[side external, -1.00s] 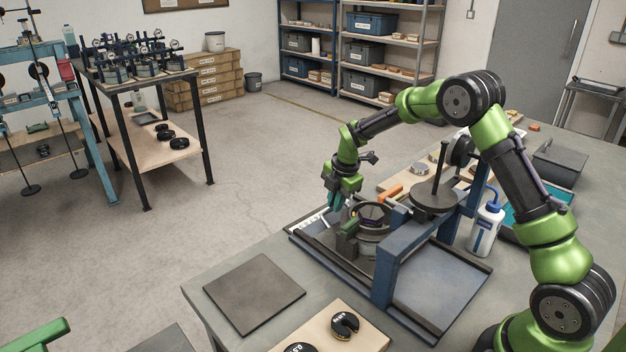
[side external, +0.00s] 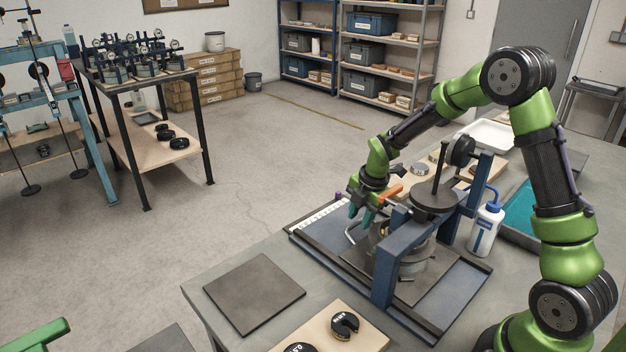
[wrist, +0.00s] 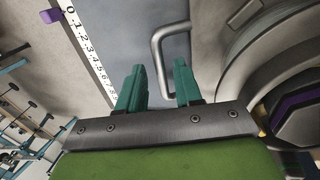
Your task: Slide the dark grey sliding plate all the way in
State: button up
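The dark grey sliding plate (side external: 433,285) lies in the dark-edged base under the blue upright frame, with a round metal container (side external: 412,262) on it. In the wrist view a strip of the plate (wrist: 208,30) shows between its bent metal handle (wrist: 158,55) and the container. The handle also shows in the side view (side external: 349,234). My gripper (side external: 354,210) is low at the handle, left of the blue frame. In the wrist view its two teal fingers (wrist: 160,72) stand apart, with the handle bar seen between them. Whether they touch the bar is unclear.
The blue frame (side external: 388,258) with a black disc and rod stands close right of my gripper. A ruler strip (side external: 322,214) with a purple marker (wrist: 50,16) runs along the base. A wash bottle (side external: 486,228) stands to the right. The base's left part (side external: 318,236) is bare.

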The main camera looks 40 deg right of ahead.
jog(key=v, duration=1.7)
